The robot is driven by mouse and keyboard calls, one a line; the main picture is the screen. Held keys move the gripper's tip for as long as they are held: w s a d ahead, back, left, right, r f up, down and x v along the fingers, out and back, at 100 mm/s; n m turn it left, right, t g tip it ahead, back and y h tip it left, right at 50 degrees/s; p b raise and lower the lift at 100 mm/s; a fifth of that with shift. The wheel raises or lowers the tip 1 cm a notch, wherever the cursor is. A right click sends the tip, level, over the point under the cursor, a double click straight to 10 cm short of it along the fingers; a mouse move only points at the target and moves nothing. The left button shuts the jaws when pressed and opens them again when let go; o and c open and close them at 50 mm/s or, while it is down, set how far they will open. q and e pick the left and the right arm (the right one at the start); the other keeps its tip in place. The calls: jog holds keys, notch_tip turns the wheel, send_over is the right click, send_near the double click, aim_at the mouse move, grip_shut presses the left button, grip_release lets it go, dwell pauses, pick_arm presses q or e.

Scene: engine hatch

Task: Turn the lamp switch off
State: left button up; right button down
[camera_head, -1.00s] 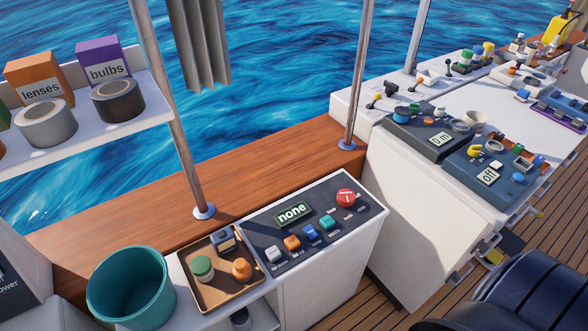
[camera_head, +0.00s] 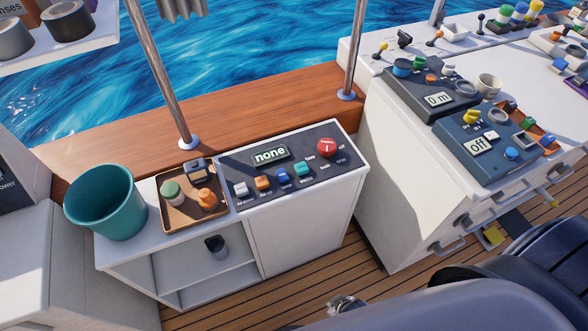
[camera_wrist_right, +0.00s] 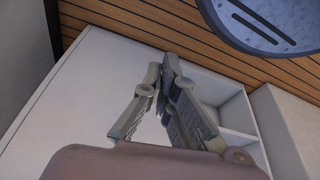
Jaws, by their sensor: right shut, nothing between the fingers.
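No switch carries a lamp label that I can read. A second dark panel (camera_head: 495,165) on the right shows a display reading "Off" (camera_head: 478,146), a yellow knob (camera_head: 472,117) and a blue button (camera_head: 512,154). My right gripper (camera_head: 345,305) shows small at the bottom of the head view, low over the deck, away from both panels. In the right wrist view its fingers (camera_wrist_right: 167,72) are together and empty. My left gripper is not in view.
A teal bucket (camera_head: 105,203) and a brown tray (camera_head: 178,221) with small knobs stand left of the "none" panel. Open shelves (camera_head: 205,284) are below. A dark blue seat (camera_head: 545,250) is at lower right. Wooden deck (camera_head: 310,262) lies clear between the consoles.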

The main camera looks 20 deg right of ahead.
jog(key=w+a+r+t+b, duration=0.1)
jog(key=w+r+t, duration=0.1)
jog(key=w+r, duration=0.8)
jog(key=w+a+r+t, duration=0.2)
jog(key=w+r+t, duration=0.1)
jog(key=w+r, duration=0.7)
jog(key=w+r+m+t, duration=0.1)
jog(key=w+r, duration=0.2)
jog(key=r, duration=0.7)
jog(key=w+r+t, duration=0.2)
jog(key=w+r, duration=0.2)
jog(key=r, duration=0.6)
jog(key=shift+d+m, duration=0.25)
jog(key=shift+m, duration=0.15)
send_over(285, 176)
jog(key=s, duration=0.1)
notch_tip(285, 176, down, 5)
jog(key=shift+f, duration=0.1)
jog(key=shift+w+f, duration=0.15)
jog(key=shift+f, duration=0.5)
jog(key=shift+w+f, duration=0.15)
jog(key=shift+f, duration=0.45)
jog(key=shift+w+f, duration=0.15)
jog(key=shift+f, duration=0.6)
